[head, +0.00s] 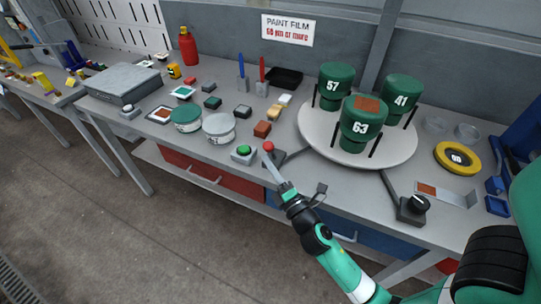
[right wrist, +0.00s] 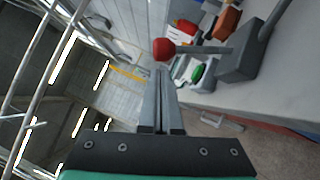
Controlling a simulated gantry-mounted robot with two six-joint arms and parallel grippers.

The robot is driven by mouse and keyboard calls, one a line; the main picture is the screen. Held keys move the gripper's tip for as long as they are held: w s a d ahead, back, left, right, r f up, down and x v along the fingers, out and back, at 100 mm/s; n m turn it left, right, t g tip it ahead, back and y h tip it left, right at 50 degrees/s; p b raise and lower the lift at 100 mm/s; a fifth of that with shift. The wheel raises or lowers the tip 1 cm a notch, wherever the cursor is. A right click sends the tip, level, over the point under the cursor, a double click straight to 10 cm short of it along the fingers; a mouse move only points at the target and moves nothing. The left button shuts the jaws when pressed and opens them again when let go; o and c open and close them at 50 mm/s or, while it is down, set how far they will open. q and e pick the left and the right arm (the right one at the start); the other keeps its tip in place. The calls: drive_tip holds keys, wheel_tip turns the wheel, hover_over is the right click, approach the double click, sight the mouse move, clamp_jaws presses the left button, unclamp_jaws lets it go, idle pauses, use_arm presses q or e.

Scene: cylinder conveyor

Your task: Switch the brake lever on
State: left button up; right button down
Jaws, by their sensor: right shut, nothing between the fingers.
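The brake lever's red ball knob (head: 268,146) shows at the bench's front edge, beside the green push button. In the right wrist view the knob (right wrist: 163,47) sits on a thin rod that runs to a dark grey base (right wrist: 238,62). My right gripper (head: 271,160) is shut and empty, with its fingertips close to the knob. In the wrist view the closed fingers (right wrist: 162,72) point at the knob and their tips overlap its lower edge. I cannot tell whether they touch. My left gripper is not in view.
A green push button (head: 244,150) stands just left of the lever. A white turntable (head: 312,130) carries green cylinders marked 57, 41 and 63. Two round tins are left of the button.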

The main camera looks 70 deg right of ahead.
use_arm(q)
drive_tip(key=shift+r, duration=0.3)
use_arm(e)
drive_tip(key=shift+d+r, duration=0.15)
drive_tip(key=shift+d, duration=0.3)
